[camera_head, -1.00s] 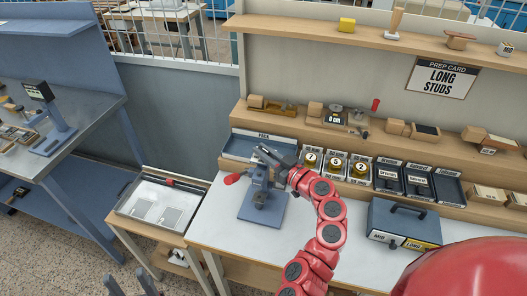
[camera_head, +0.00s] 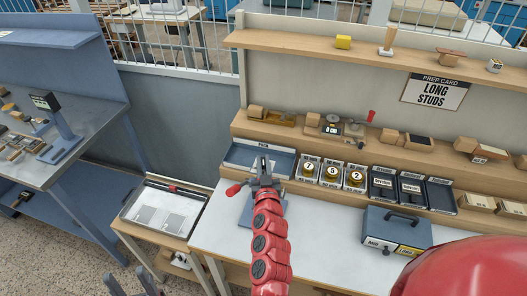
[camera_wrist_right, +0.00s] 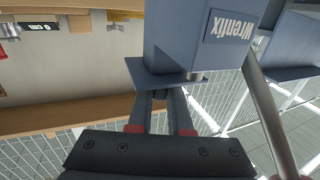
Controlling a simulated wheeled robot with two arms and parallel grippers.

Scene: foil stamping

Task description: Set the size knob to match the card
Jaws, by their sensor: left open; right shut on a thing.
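The prep card (camera_head: 437,91) on the back wall reads LONG STUDS. The blue press (camera_head: 262,187) stands on the white bench. My right gripper (camera_head: 262,166) reaches over it from the front. In the right wrist view its fingers (camera_wrist_right: 160,112) are shut on a small dark part beside the blue "Wrenfix" body (camera_wrist_right: 205,35); the fingers mostly hide that part, so I cannot tell its setting. A blue box (camera_head: 397,226) carries a small dark knob (camera_head: 386,251) between a white label and a yellow label. My left gripper (camera_head: 130,284) is open and empty at the bottom left.
Number bins (camera_head: 331,172) and dark trays (camera_head: 411,188) line the bench behind the press. A flat tray (camera_head: 163,207) lies on the small side table. The press lever's red handle (camera_head: 233,190) sticks out left. The white bench between press and box is clear.

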